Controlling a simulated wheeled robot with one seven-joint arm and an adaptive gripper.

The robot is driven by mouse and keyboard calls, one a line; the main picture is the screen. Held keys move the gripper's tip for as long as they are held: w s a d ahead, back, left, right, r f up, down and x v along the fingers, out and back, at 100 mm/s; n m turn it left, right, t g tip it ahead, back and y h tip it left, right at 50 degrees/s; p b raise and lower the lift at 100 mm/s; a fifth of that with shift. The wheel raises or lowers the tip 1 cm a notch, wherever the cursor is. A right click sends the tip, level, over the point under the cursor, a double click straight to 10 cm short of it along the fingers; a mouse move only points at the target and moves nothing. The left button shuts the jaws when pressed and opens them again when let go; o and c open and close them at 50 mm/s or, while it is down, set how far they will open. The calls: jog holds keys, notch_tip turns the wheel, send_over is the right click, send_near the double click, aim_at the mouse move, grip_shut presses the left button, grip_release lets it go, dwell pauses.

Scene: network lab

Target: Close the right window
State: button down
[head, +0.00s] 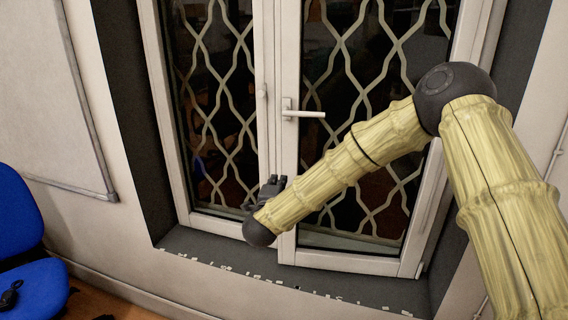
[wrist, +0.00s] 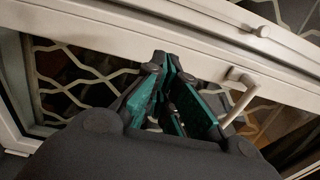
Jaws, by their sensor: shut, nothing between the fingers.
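The right window (head: 289,60) is a white-framed glass sash with a lever handle (head: 303,113) that points right. Its lower edge sits forward of the left window's edge, so it looks slightly ajar; the exact gap is hard to tell. My gripper (head: 272,186) is below the handle, by the stiles where the two windows meet. In the wrist view my gripper (wrist: 168,62) has its fingers together and empty, close to a white frame bar. The handle (wrist: 240,96) shows right of the fingers there. I cannot tell whether the fingertips touch the frame.
The left window (head: 266,60) stands beside the right one. A wavy metal grille (head: 215,112) is behind the glass. A dark sill (head: 215,257) with pale flakes runs below. A blue chair (head: 35,285) is at lower left, under a wall board (head: 45,95).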

aim_at(286, 162)
jog(key=w+p, duration=0.1)
jog(key=w, duration=0.2)
jog(key=w+d+p, duration=0.1)
jog(key=w+p, duration=0.1)
jog(key=w, duration=0.1)
jog(key=w+p, duration=0.1)
jog(key=w, duration=0.2)
jog(key=shift+d+r, duration=0.15)
jog(key=shift+d, duration=0.15)
jog(key=shift+w+d+p, duration=0.1)
jog(key=shift+w+p, duration=0.35)
jog(key=shift+w, duration=0.35)
jog(key=shift+d, duration=0.1)
